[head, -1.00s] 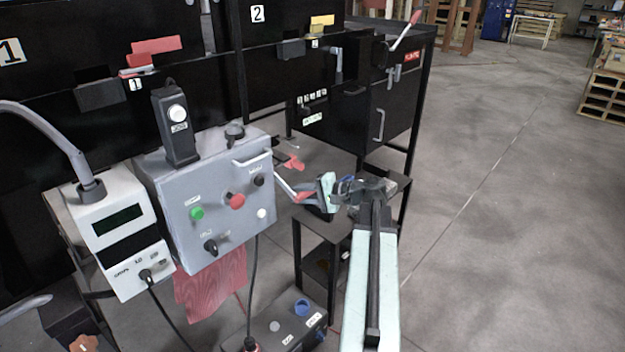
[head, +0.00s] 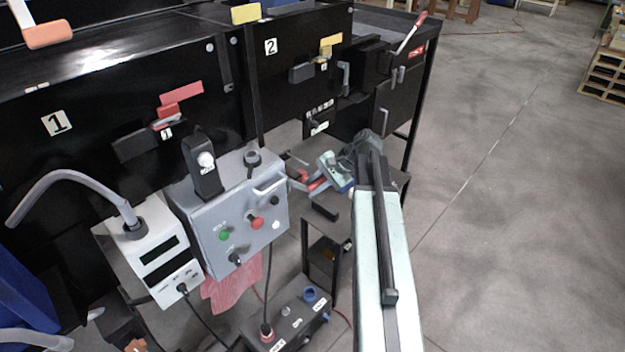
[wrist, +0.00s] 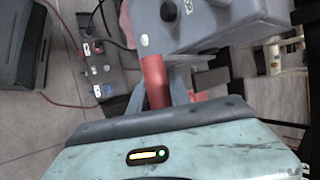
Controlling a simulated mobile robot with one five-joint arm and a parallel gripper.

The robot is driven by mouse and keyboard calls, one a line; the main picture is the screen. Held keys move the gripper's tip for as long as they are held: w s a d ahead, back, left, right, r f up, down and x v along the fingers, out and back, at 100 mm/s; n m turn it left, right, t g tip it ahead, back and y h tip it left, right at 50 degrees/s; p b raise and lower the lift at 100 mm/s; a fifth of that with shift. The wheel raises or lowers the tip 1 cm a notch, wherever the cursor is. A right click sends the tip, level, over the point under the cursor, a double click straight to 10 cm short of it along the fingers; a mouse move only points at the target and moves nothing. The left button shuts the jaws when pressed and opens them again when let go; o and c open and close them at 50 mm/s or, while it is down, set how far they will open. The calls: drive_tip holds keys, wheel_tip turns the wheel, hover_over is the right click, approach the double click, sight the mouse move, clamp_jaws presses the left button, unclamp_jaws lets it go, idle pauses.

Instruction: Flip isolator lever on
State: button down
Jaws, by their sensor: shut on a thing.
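The isolator lever, a grey arm with a red grip (head: 316,186), sticks out from the right side of the grey control box (head: 208,222). My gripper (head: 326,178) is at the lever's outer end and shut on the red grip. The grey box (wrist: 205,22) shows at the top there.
A white meter box (head: 160,250) stands left of the control box. A black box with a blue button (head: 309,294) and cables lies below. Black cabinets numbered 1 (head: 57,123) and 2 (head: 271,46) stand behind.

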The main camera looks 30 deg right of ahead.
sight(295, 182)
wheel_tip(295, 182, up, 6)
drive_tip(key=w+a+g+p, duration=0.1)
drive_tip(key=w+p, duration=0.1)
drive_tip(key=p, duration=0.3)
drive_tip(key=shift+f+g+h+p, duration=0.2)
drive_tip(key=shift+g+h+p, duration=0.1)
drive_tip(key=shift+g+h, duration=0.1)
drive_tip(key=shift+w, duration=0.15)
drive_tip(key=c, duration=1.5)
unclamp_jaws()
drive_tip(key=shift+a, duration=0.1)
drive_tip(key=shift+r, duration=0.1)
drive_tip(key=p+v, duration=0.6)
drive_tip(key=v, duration=0.2)
drive_tip(key=shift+p, duration=0.4)
